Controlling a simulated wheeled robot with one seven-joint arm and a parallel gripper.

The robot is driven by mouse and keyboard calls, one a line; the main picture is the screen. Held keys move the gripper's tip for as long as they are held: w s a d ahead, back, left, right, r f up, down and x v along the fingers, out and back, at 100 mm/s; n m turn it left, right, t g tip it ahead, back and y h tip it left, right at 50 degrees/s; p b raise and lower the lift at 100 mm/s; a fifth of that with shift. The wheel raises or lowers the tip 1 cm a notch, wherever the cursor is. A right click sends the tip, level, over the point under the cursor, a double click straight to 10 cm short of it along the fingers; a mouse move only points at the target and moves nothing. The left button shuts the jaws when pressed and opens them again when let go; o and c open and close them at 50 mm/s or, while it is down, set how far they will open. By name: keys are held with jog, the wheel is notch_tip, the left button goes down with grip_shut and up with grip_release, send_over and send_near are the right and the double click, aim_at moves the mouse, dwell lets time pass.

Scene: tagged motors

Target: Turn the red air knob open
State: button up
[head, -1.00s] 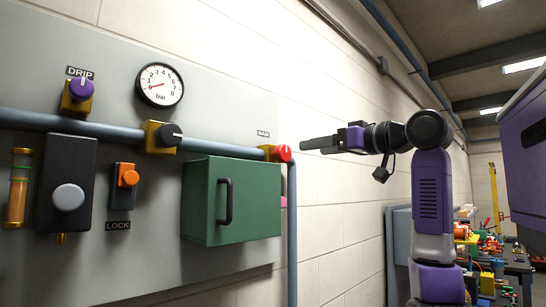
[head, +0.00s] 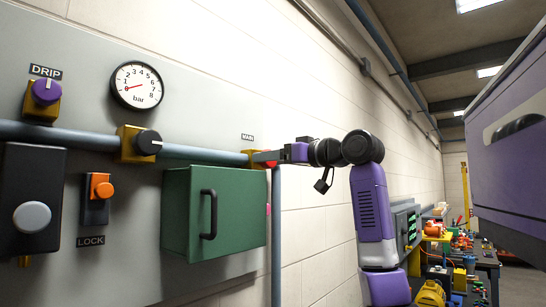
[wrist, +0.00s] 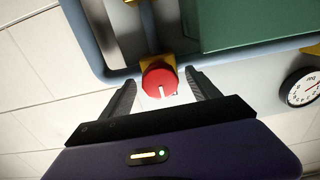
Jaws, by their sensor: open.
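The red air knob (wrist: 160,80) sits on a yellow valve body at the right end of the pipe, under a small label. In the wrist view it lies between my two black fingers, with its white mark facing the lower edge. In the head view only a bit of the red knob (head: 270,166) shows beside the fingers. My gripper (head: 262,157) is open, with its fingers around the knob. A gap shows between each finger and the knob in the wrist view, so it is not gripped.
A green box (head: 180,215) with a black handle stands out below the knob. A black knob (head: 149,142) and a purple DRIP knob (head: 46,92) are further left. A gauge (head: 137,86) hangs above. An orange LOCK switch (head: 103,187) is lower left.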

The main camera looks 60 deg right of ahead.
jog(key=c, duration=1.4)
jog(key=shift+m, duration=8.9)
jog(key=shift+f, duration=0.1)
jog(key=o, duration=1.4)
